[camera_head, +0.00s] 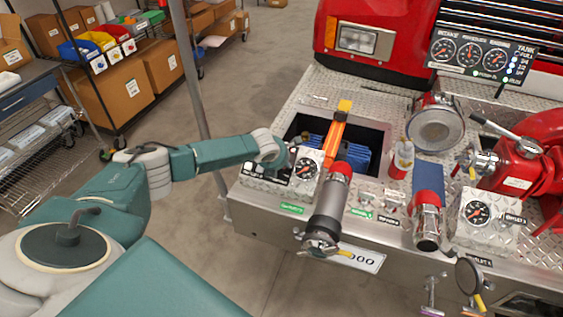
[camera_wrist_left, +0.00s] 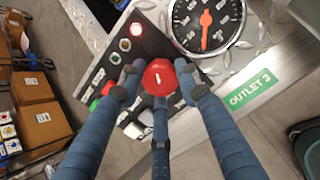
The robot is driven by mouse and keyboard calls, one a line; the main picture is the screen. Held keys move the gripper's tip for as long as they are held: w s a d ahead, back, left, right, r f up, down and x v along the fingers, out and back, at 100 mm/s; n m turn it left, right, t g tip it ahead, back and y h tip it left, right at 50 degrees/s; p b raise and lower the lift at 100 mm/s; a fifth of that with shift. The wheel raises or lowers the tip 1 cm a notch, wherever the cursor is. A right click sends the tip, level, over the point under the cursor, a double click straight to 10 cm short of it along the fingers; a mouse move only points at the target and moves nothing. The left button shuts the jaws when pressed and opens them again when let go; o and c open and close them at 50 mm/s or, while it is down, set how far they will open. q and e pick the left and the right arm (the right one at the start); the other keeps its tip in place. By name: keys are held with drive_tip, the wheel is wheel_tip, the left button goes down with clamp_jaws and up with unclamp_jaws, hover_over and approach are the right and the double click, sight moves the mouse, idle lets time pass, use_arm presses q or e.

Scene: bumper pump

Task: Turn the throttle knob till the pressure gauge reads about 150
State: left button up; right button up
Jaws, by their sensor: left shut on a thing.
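The throttle knob, a red round knob (camera_wrist_left: 159,78) with a white mark, is on a dark control panel (camera_wrist_left: 125,50) in the left wrist view. My left gripper (camera_wrist_left: 159,82) is shut on it, its blue fingers around the knob. In the head view my left gripper (camera_head: 279,158) reaches the panel at the left end of the bumper, and the hand hides the knob. A black gauge (camera_wrist_left: 206,22) sits beside the panel. Its red needle points toward the lower edge in the left wrist view; its numbers are too small to read. It also shows in the head view (camera_head: 306,168). My right gripper is not in view.
A green OUTLET 3 label (camera_wrist_left: 250,89) lies beside the gauge. A grey-and-red nozzle (camera_head: 330,205) stands right of the gauge. Another gauge (camera_head: 477,213) is at the right, and a three-gauge panel (camera_head: 480,57) at the back. Open floor lies left of the bumper.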

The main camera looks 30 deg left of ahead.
use_arm(q)
drive_tip(key=shift+w+r, duration=0.1)
drive_tip(key=o, duration=1.2)
drive_tip(key=shift+c, duration=0.2)
drive_tip(key=v, duration=1.2)
